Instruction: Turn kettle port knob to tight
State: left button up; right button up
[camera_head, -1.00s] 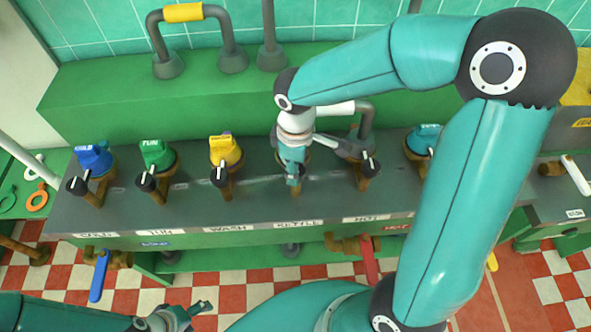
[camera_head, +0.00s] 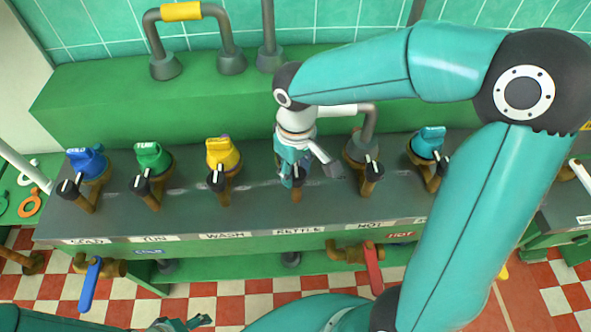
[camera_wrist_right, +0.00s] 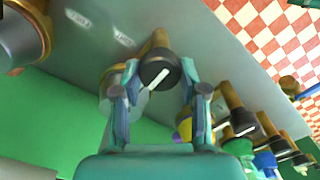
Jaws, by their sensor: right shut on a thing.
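The kettle port knob (camera_head: 297,183) is black and sits on a brass fitting above the KETTLE label (camera_head: 298,231). My right gripper (camera_head: 307,168) reaches down over it from behind, one finger on either side. In the right wrist view the knob (camera_wrist_right: 160,69) shows between the fingertips of the right gripper (camera_wrist_right: 161,92), its white pointer line lying diagonally. The right gripper is shut on this knob and hides part of the fitting. My left gripper (camera_head: 190,323) is at the bottom edge, mostly cut off, away from the knobs.
Similar ports with blue (camera_head: 86,160), green (camera_head: 152,157), yellow (camera_head: 223,153) and teal (camera_head: 428,142) tops line the counter. A blue lever (camera_head: 90,285) and red lever (camera_head: 373,268) hang at the front. A green ledge (camera_head: 120,105) runs behind.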

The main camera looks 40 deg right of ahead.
aim_at(296, 173)
jog(key=shift+w, duration=0.1)
jog(key=o, duration=1.1)
jog(key=shift+o, duration=0.2)
notch_tip(296, 173, up, 12)
jog(key=shift+f, duration=0.1)
